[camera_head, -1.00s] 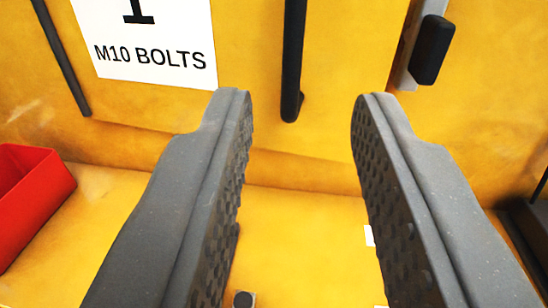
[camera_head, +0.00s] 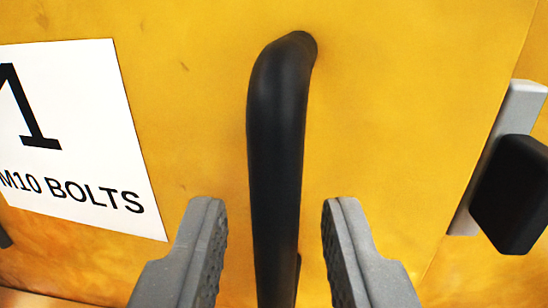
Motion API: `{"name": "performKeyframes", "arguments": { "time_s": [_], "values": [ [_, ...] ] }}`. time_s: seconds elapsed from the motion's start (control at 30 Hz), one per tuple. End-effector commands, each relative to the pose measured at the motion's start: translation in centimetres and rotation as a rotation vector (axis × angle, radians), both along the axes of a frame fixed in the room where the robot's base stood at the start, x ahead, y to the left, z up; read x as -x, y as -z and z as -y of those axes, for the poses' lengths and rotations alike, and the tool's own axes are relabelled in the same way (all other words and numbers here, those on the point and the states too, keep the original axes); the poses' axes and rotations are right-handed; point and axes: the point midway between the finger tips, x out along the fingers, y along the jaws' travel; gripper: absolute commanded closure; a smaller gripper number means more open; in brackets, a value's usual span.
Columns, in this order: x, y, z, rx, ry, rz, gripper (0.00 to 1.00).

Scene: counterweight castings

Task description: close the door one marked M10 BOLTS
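The yellow door (camera_head: 400,90) fills most of the view. A white label (camera_head: 85,130) with a large 1 and the words M10 BOLTS is on its left part. A black upright bar handle (camera_head: 278,140) stands out from the door in the middle, its bent top end meeting the panel. My gripper (camera_head: 274,225) is open, with one grey finger on each side of the handle's lower part. A gap shows between each finger and the bar. The handle's lower end is mostly hidden low in the picture.
A black block (camera_head: 512,195) on a grey metal strip (camera_head: 498,150) sits at the right, by the door's right edge. A dark piece shows at the far lower left edge. The door face around the handle is clear.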

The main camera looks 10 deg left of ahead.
Motion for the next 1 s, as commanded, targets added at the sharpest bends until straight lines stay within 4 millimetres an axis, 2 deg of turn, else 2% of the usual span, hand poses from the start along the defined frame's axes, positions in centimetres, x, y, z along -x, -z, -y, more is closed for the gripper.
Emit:
{"name": "performKeyframes", "arguments": {
  "time_s": [0.2, 0.57, 0.67, 0.7, 1.0],
  "values": [
    [-1.5, 0.2, -0.1, -0.001, 0.003, -0.003, 0.71],
    [-1.8, 0.1, -0.2, 0.000, 0.002, -0.002, 0.71],
    [-1.8, 0.0, -0.2, 0.000, 0.002, -0.002, 0.96],
    [-1.8, 0.0, -0.2, 0.000, 0.002, -0.002, 1.00],
    [-2.2, -0.1, -0.6, -0.001, -0.014, -0.002, 1.00]
  ]
}}
